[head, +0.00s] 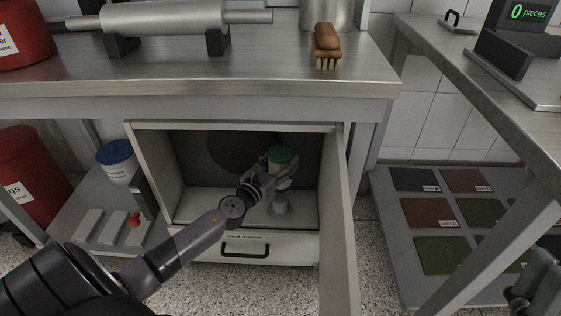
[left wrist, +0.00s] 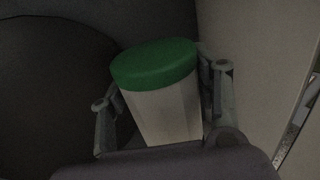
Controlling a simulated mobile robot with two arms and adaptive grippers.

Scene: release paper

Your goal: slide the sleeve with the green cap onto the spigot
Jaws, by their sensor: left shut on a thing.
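The sleeve with the green cap (head: 281,155) is inside the open cabinet, cap upward. In the left wrist view the pale sleeve (left wrist: 164,113) stands slightly tilted in the picture under its green cap (left wrist: 154,64). My left gripper (head: 275,181) reaches into the cabinet and is shut on the sleeve, with a finger on each side. A short pale post (head: 281,204), which looks like the spigot, stands on the cabinet floor just below the sleeve. The gripper partly hides the sleeve's lower end, so I cannot tell whether they touch. My right gripper (head: 533,289) shows partly at the lower right edge.
The cabinet's open door (head: 339,220) stands close to the right of my left gripper. A drawer with a black handle (head: 245,249) is below the opening. A steel worktop (head: 200,68) lies above. A low shelf with coloured mats (head: 429,212) is at the right.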

